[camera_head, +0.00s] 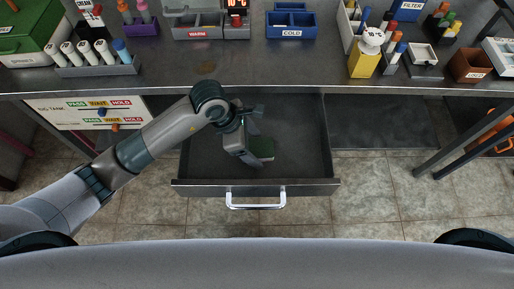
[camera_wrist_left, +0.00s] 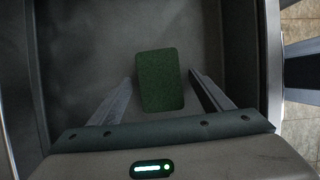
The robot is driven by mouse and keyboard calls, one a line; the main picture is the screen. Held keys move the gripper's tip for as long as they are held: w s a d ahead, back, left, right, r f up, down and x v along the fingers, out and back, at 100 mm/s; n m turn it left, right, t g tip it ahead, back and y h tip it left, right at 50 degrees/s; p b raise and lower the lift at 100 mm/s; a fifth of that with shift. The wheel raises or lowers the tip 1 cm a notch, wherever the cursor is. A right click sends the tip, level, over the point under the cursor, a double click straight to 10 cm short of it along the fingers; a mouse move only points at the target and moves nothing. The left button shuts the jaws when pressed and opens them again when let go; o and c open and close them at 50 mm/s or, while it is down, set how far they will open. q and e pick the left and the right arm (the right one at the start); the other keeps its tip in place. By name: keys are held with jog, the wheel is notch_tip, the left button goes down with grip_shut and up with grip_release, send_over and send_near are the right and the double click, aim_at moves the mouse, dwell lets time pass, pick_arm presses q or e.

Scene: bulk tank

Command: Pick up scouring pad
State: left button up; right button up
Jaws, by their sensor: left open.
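The scouring pad is a dark green rectangular block (camera_wrist_left: 160,80) lying flat in the open drawer (camera_head: 305,172). My left gripper reaches down into the drawer. In the left wrist view its two fingers (camera_wrist_left: 160,92) are spread, one on each side of the pad's lower part, with gaps between. I cannot tell how high the fingertips are above the drawer floor. My right gripper is not in view.
The drawer's front wall and silver handle (camera_head: 256,201) face me, and its side walls stand close around the gripper. The counter (camera_head: 290,65) lies above the drawer's back, with a blue COLD bin (camera_head: 291,24) and a yellow container (camera_head: 363,65). The rest of the drawer looks empty.

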pick_arm(q)
jog(key=shift+f+b, duration=0.25)
jog(key=shift+b, duration=0.1)
dwell(0.3)
jog(key=c, duration=1.1)
